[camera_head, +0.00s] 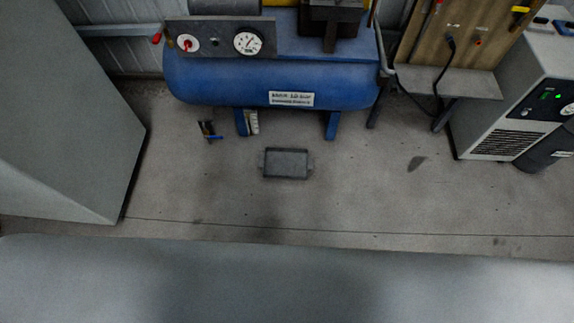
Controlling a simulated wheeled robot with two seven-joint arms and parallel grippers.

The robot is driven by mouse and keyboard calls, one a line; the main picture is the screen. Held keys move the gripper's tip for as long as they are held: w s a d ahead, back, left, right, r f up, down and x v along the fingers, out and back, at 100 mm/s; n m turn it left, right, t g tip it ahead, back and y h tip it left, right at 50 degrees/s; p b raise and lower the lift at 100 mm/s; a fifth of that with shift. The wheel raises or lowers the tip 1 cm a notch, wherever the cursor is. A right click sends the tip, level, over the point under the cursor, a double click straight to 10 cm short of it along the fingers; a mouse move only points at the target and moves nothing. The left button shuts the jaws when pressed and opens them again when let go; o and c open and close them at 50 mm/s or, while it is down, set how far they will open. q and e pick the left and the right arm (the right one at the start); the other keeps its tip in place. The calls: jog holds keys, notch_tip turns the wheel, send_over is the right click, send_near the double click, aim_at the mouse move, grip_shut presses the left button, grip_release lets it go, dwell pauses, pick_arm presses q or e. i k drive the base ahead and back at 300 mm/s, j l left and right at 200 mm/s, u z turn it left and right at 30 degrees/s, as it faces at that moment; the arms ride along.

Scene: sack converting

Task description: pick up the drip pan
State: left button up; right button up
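The drip pan (286,163) is a small dark grey rectangular tray with a raised rim and a small tab at each short side. It lies flat on the concrete floor, in front of the blue compressor tank and apart from its feet. Nothing covers it. Neither of my grippers shows in the head view.
A blue air compressor (230,84) with gauges stands behind the pan. A grey cabinet (60,130) is at left, a dryer unit (500,120) and wooden board stand (470,40) at right. A small dark item (207,130) lies near the compressor. A grey surface (280,285) spans the front.

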aim_at(291, 163)
jog(key=i+l+u, duration=0.35)
jog(key=i, duration=0.35)
jog(key=i+l+u, duration=0.3)
jog(key=i+l, duration=0.35)
